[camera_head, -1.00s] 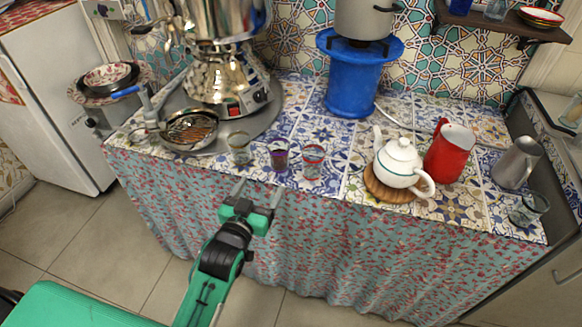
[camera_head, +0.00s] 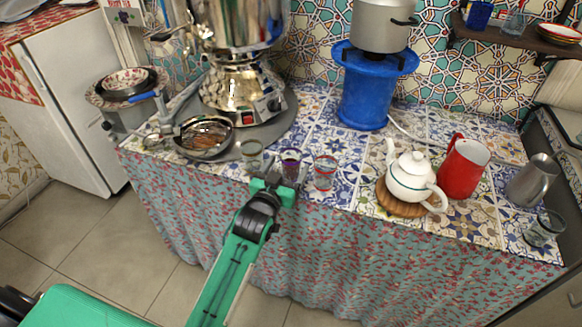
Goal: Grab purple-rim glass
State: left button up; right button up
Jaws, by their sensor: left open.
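The purple-rim glass (camera_head: 290,160) stands upright near the front edge of the tiled counter. My left gripper (camera_head: 286,170) is open at the counter's front edge, with its fingers pointing at the glass. One finger appears on each side of the glass. I cannot tell whether either finger touches it. The lower part of the glass is partly hidden by the gripper. My right gripper is not in view.
A green-rim glass (camera_head: 252,153) stands just left and a red-rim glass (camera_head: 325,172) just right. Behind are a samovar (camera_head: 243,85) and a pan (camera_head: 205,137). A white teapot (camera_head: 410,176) and red pitcher (camera_head: 463,168) stand further right.

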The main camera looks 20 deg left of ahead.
aim_at(287, 167)
pick_arm(q)
jog(key=shift+w+d, duration=0.1)
jog(key=shift+w, duration=1.65)
jog(key=c, duration=1.2)
jog(key=shift+o, duration=0.2)
jog(key=shift+r, duration=0.2)
